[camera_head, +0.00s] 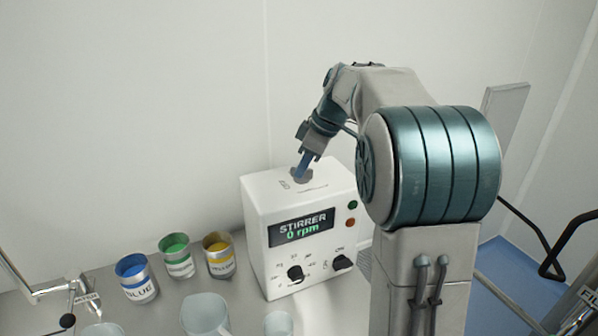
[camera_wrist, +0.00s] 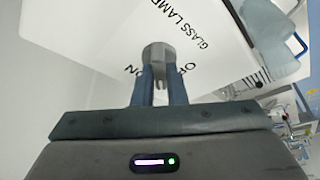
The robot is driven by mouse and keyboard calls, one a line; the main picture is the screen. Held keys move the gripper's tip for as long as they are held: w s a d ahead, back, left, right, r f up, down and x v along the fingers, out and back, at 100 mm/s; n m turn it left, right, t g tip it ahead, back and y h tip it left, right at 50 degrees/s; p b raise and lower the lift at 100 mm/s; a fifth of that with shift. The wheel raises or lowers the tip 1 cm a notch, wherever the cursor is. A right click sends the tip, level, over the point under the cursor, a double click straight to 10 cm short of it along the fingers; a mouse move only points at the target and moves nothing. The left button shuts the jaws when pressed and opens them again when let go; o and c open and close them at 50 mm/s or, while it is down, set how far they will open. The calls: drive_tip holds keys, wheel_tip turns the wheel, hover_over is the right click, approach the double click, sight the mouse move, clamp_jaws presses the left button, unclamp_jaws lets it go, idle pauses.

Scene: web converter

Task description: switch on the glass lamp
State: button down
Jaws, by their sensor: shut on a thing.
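The glass lamp switch is a grey round knob (camera_head: 301,176) on top of the white stirrer box (camera_head: 262,212). In the wrist view the knob (camera_wrist: 158,52) stands beside the printed words "GLASS LAMP". "ON" shows to its left and part of "OFF" to its right, both partly covered by the fingers. My gripper (camera_head: 304,166) points down at the knob. In the wrist view my gripper (camera_wrist: 160,75) is shut on the knob, with a blue finger on each side. Which label the knob points to cannot be told. No lamp is clearly seen.
The box front has a display (camera_head: 301,227) reading "STIRRER 0 rpm", black knobs (camera_head: 296,273) and green and red buttons (camera_head: 351,214). Blue (camera_head: 138,283), green and yellow paint cans stand left on the bench, with pale beakers (camera_head: 205,315) in front.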

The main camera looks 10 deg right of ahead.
drive_tip(key=m+b, duration=0.1)
drive_tip(key=m, duration=0.1)
drive_tip(key=m+t+h+b, duration=0.1)
drive_tip(key=m, duration=0.2)
drive_tip(key=shift+s+a+f+m+h, duration=0.15)
drive_tip(key=shift+m+h, duration=0.15)
drive_tip(key=shift+a+m+t+h+b, duration=0.1)
drive_tip(key=shift+m+t+h+b, duration=0.5)
drive_tip(key=shift+m, duration=1.5)
drive_tip(key=c, duration=1.5)
unclamp_jaws()
drive_tip(key=shift+s+a, duration=0.1)
drive_tip(key=shift+o, duration=0.2)
